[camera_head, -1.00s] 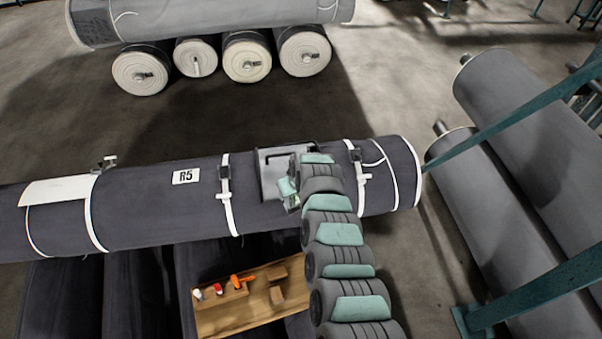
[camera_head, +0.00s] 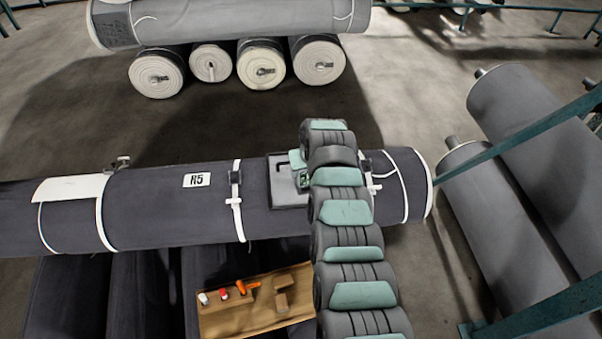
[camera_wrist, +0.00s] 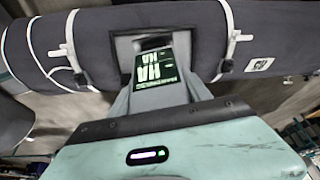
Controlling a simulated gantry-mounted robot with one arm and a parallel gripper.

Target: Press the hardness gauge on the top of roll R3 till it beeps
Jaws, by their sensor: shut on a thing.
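A dark grey roll (camera_head: 150,210) lies across the head view. A grey flat plate or tray (camera_head: 287,193) with a dark rim sits on top of the roll, between white straps. My gripper (camera_wrist: 158,82) is shut on the hardness gauge (camera_wrist: 156,70), a dark block with a lit green display showing "HA", above the tray. In the head view my gripper (camera_head: 301,168) is partly hidden by my arm. I cannot tell whether the gauge touches anything below.
A wooden board (camera_head: 235,318) with small red, white and orange items lies below the roll. More dark rolls (camera_head: 145,295) lie underneath. Floor between is clear.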

